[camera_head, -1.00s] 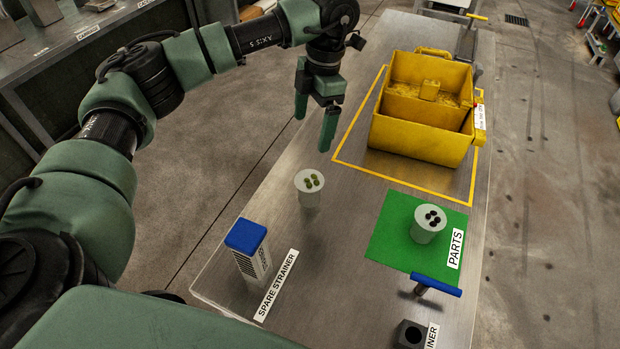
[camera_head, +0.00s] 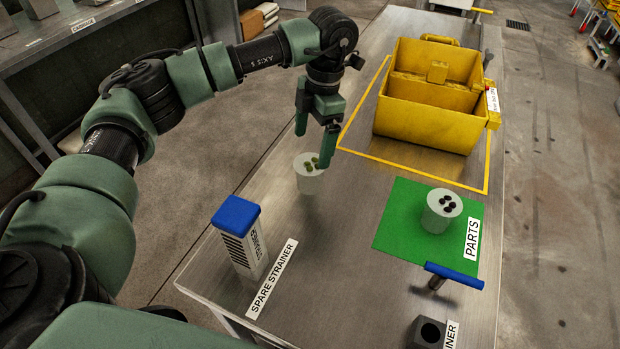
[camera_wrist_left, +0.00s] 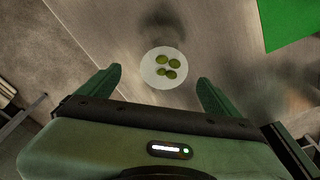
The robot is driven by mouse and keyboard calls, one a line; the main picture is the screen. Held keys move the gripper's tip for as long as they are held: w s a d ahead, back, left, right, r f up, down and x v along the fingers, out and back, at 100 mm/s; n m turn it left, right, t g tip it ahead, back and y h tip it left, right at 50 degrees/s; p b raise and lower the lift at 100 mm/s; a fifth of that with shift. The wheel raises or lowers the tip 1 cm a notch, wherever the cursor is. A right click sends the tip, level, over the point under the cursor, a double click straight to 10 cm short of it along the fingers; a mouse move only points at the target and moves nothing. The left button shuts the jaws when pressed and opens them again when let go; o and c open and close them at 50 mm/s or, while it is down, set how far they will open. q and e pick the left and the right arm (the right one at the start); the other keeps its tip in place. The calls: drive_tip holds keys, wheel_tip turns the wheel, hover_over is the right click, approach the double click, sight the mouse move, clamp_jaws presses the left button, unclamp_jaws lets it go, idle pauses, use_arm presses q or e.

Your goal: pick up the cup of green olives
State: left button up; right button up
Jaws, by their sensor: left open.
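The cup of green olives (camera_head: 311,180) is a pale round cup standing upright on the metal table, with several green olives on top. In the left wrist view the cup (camera_wrist_left: 163,69) shows from above, just beyond and between the fingertips. My left gripper (camera_head: 311,146) is open and empty, just above and behind the cup in the head view. In the left wrist view its two green fingers (camera_wrist_left: 158,82) stand apart, with the cup not between them at their depth as far as I can tell. My right gripper is not in view.
A similar cup with dark olives (camera_head: 441,211) stands on a green mat (camera_head: 396,228) marked PARTS. A yellow bin machine (camera_head: 424,124) stands behind. A blue-topped spare strainer (camera_head: 239,243) is at front left, a blue-handled tool (camera_head: 454,275) and dark block (camera_head: 427,334) at front right.

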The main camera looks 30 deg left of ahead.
sight(310, 164)
use_arm(q)
drive_tip(key=f, duration=0.2)
drive_tip(key=f+p, duration=0.1)
drive_tip(key=f, duration=0.1)
drive_tip(key=s+f, duration=0.1)
drive_tip(key=f, duration=0.1)
drive_tip(key=shift+s+f+p, duration=0.1)
drive_tip(key=shift+f+p, duration=0.2)
drive_tip(key=shift+p, duration=0.05)
drive_tip(key=c, duration=1.4)
drive_tip(key=shift+c, duration=0.9)
drive_tip(key=shift+r, duration=0.15)
